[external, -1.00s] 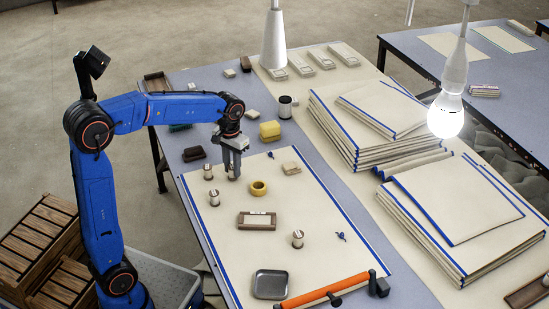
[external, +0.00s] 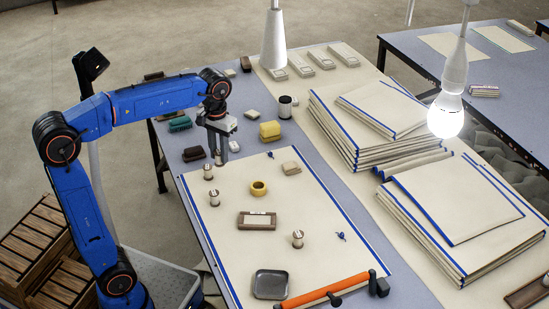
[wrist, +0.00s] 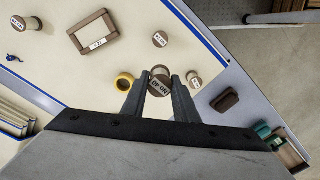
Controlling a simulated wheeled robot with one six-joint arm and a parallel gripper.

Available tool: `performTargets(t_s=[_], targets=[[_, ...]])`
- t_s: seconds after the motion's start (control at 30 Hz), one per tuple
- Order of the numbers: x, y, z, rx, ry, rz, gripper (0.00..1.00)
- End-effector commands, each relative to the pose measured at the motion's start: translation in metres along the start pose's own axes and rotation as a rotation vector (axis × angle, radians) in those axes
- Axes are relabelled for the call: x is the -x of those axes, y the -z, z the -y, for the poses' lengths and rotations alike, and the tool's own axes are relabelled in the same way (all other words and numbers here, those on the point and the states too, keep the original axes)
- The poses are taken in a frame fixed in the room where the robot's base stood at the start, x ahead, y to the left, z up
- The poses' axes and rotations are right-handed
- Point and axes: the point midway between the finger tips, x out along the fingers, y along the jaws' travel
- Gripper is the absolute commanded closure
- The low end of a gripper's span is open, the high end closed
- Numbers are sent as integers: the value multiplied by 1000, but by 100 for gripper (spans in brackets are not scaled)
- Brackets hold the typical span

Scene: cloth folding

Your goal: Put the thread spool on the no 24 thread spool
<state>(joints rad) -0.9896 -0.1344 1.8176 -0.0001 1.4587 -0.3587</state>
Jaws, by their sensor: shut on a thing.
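My gripper (external: 222,155) is shut on a pale thread spool (wrist: 160,80), held above the cream cloth between both fingers in the wrist view. Its round top carries a label that I cannot read surely. Three other spools stand upright on the cloth. One spool (external: 208,172) is nearest my gripper and shows right of the held one in the wrist view (wrist: 195,80). A second spool (external: 214,198) is a little nearer the front, also in the wrist view (wrist: 160,39). A third spool (external: 298,239) stands farther right. I cannot tell which is no 24.
A yellow ring (external: 259,188), a small wooden frame (external: 257,221), a beige block (external: 291,168) and a metal tray (external: 271,284) lie on the cloth. A dark brown block (external: 194,154) is left of my gripper. Cloth stacks (external: 370,130) and a hanging bulb (external: 445,115) are at right.

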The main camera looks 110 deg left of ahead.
Motion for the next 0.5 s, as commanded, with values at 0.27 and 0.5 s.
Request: performTargets(t_s=[0.27, 0.5], targets=[[15, -46, -6, 22, 0, -1, 95], [-15, -51, -6, 27, 1, 3, 95]])
